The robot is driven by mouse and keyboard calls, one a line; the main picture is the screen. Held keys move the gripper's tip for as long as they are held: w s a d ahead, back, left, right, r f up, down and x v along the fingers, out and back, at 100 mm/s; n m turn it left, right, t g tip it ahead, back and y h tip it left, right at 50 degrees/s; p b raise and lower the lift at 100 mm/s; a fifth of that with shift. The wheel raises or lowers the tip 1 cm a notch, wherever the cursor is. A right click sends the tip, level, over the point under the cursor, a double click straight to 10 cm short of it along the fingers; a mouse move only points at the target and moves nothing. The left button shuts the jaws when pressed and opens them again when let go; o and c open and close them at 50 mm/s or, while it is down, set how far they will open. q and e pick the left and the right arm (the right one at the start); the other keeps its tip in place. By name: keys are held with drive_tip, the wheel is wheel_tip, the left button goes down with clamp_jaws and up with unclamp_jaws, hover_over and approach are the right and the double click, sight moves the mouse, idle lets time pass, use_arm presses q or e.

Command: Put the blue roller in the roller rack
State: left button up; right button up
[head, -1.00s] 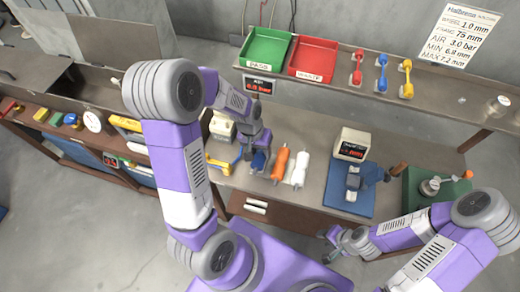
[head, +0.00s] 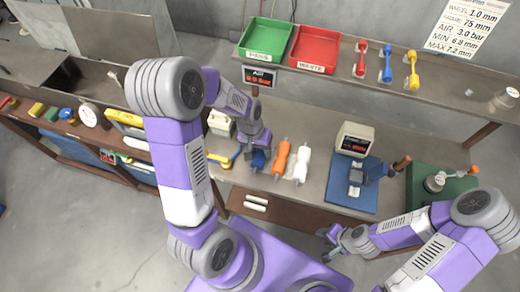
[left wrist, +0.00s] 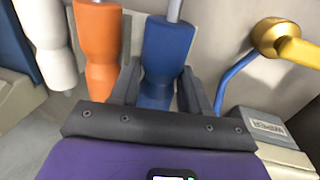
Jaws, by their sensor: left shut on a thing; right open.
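The blue roller (head: 259,159) is between the fingers of my left gripper (head: 254,147), low over the bench. In the left wrist view the blue roller (left wrist: 168,50) sits between both fingers of the gripper (left wrist: 160,90), which is shut on it. To its left in that view are the orange roller (left wrist: 98,45) and the white roller (left wrist: 48,40). In the head view the orange roller (head: 281,158) and white roller (head: 301,165) lie side by side, right of the blue one. My right gripper (head: 330,243) is open and empty, in front of the bench.
A yellow-and-blue handled tool (head: 222,159) lies left of the blue roller. A green bin (head: 264,38) and a red bin (head: 315,50) stand on the shelf behind.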

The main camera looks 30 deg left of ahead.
use_arm(q)
drive_tip(key=shift+f, duration=0.2)
drive_tip(key=o, duration=1.3)
drive_tip(key=shift+r, duration=0.1)
drive_tip(key=r, duration=0.2)
drive_tip(key=a+r, duration=0.1)
drive_tip(key=r, duration=0.2)
drive_tip(key=r+p, duration=0.1)
drive_tip(key=r, duration=0.1)
drive_tip(key=shift+s+a+r, duration=0.15)
drive_tip(key=shift+a+r, duration=0.05)
drive_tip(key=shift+a, duration=0.05)
drive_tip(key=shift+s+f, duration=0.1)
